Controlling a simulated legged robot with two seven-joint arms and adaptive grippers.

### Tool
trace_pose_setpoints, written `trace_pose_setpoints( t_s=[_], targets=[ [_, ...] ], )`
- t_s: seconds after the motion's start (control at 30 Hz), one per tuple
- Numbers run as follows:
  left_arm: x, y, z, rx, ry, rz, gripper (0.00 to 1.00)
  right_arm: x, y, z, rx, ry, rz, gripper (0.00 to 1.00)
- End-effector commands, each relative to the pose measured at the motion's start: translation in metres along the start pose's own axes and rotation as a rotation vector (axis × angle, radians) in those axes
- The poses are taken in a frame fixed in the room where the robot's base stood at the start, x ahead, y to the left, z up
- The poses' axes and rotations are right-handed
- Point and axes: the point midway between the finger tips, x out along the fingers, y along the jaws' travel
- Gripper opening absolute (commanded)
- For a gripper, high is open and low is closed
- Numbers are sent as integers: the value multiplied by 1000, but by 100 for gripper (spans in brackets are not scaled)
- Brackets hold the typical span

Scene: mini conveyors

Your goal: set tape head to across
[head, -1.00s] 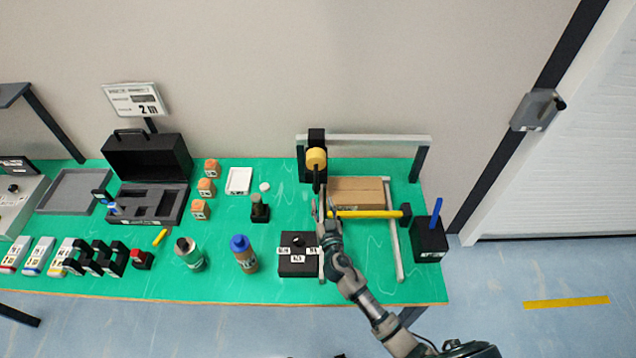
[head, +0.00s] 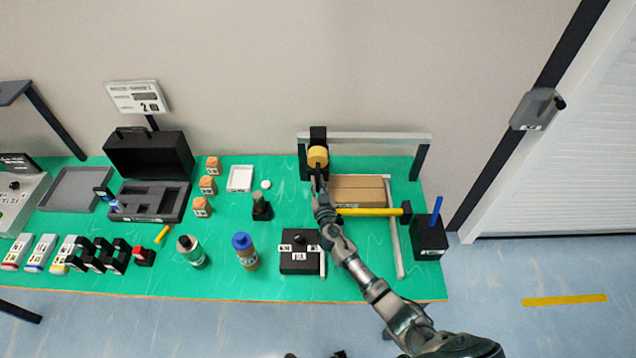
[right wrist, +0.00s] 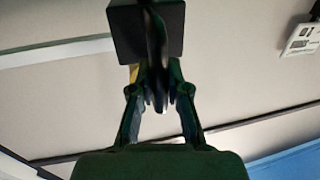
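The tape head stands on the metal frame over the conveyor at the back right: a black block (head: 318,134) with a yellow tape roll (head: 317,156) in front and a dark lever (head: 318,172) hanging below. My right gripper (head: 319,186) reaches up to the lever from the front. In the right wrist view, the dark lever (right wrist: 154,40) comes down between the two fingers of my right gripper (right wrist: 158,78), below a black block (right wrist: 127,35). Whether the fingers press on it is hidden by the dark overlap. My left gripper is not in view.
A cardboard box (head: 357,189) lies under the frame, right of my gripper. A yellow bar (head: 370,212) crosses in front of it. A black switch box (head: 299,261) and a blue-capped bottle (head: 245,252) stand nearer the front. A black box with blue rod (head: 430,238) stands at right.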

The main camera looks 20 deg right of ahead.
Motion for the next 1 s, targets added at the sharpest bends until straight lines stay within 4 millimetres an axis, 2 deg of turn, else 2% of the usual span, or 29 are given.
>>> trace_pose_setpoints(
  t_s=[0.3,0.47,0.67,1.0],
  targets=[
    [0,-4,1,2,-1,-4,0,0,2,0,0,1,-1,0],
    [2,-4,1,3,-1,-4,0,-4,18,1,-1,0,2,0],
    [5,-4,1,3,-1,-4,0,-14,64,1,-2,1,4,0],
    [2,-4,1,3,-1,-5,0,-35,175,-1,-3,1,4,0]
  ],
)
